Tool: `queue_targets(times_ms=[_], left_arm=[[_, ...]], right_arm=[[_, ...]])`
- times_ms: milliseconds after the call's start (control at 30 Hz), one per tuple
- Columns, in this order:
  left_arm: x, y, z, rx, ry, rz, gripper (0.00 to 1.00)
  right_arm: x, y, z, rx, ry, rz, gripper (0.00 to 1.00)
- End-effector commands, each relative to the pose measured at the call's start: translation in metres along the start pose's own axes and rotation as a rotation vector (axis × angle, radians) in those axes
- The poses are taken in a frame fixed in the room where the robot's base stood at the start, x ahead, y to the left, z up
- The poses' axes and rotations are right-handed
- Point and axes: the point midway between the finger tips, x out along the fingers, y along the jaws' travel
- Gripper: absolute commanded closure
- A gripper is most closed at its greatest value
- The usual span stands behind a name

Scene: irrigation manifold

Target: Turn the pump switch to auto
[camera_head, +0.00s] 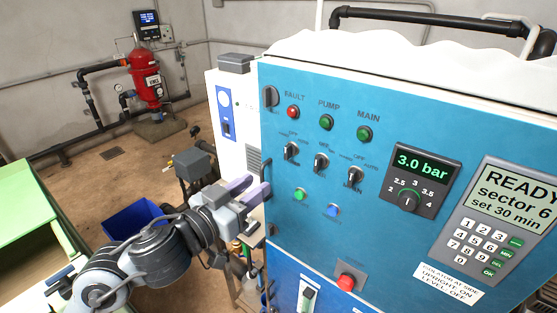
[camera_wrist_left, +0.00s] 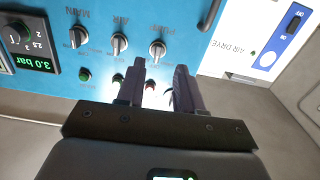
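The pump switch (camera_head: 291,150) is the leftmost of three black-and-silver rotary knobs on the blue control panel. In the left wrist view the picture is upside down, and the pump switch (camera_wrist_left: 158,50) sits under the label PUMP, just beyond the fingertips. The small position words around it are hard to read, so I cannot tell its exact setting. My left gripper (camera_head: 251,191) is in front of the panel's left edge, below and left of the pump switch. Its two dark fingers (camera_wrist_left: 160,68) are apart with nothing between them. My right gripper is in neither view.
Beside it are the air switch (camera_head: 320,162) and main switch (camera_head: 353,175). Lamps sit above, a green button (camera_head: 300,194) and blue button (camera_head: 333,211) below. A pressure dial (camera_head: 408,201) and keypad (camera_head: 480,243) are further right. A door handle (camera_head: 267,180) runs along the panel's left edge.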

Motion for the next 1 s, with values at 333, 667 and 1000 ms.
queue_targets(times_ms=[333,667,1000], left_arm=[[0.022,0.000,-0.026,0.027,0.038,-0.001,0.64],[0.075,0.000,-0.028,0.026,0.038,-0.001,0.64],[0.105,0.000,-0.027,0.028,0.037,-0.002,0.64]], right_arm=[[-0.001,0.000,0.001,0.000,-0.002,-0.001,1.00],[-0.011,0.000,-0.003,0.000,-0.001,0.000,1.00],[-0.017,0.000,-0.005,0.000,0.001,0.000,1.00]])
